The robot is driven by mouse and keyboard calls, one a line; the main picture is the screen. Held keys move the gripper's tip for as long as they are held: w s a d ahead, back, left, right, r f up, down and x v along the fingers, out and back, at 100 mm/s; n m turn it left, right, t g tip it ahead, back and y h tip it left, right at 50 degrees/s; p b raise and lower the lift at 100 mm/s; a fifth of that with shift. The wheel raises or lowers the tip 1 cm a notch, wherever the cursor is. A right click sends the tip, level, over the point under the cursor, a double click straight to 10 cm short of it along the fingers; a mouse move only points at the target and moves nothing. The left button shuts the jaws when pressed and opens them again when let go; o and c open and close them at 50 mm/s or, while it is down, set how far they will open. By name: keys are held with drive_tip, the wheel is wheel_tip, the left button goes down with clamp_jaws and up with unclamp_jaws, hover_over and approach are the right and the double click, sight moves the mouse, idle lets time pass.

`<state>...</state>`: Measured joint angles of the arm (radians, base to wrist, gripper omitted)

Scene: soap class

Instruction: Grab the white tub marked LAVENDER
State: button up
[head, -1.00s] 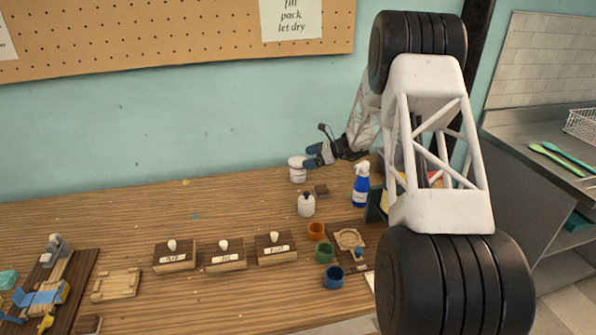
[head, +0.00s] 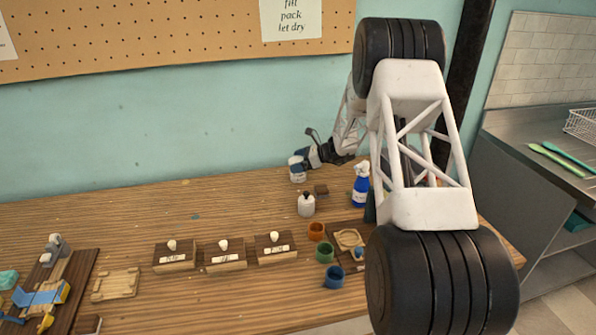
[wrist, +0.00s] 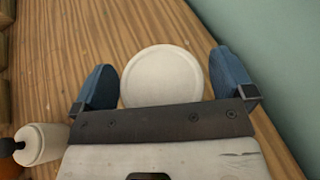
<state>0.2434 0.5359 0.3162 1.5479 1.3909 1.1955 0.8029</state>
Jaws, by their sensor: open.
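A white tub (head: 297,176) stands at the back of the wooden table, close to the wall; its label cannot be read. In the wrist view its round white lid (wrist: 162,76) lies between the two blue fingers of my gripper (wrist: 168,82). The gripper is open, with one finger on each side of the tub and a gap showing on the right. In the head view my gripper (head: 299,162) is at the tub from the right and covers its upper part. Whether the fingers touch it cannot be told.
A white bottle with a dark top (head: 306,204) stands in front of the tub, and a blue spray bottle (head: 361,186) to the right. Orange (head: 316,231), green (head: 324,252) and blue cups (head: 334,277) are nearer. The wall (wrist: 270,60) is close beside the right finger.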

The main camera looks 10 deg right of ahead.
drive_tip(key=c, duration=0.9)
drive_tip(key=shift+r, duration=0.2)
drive_tip(key=shift+r, duration=4.85)
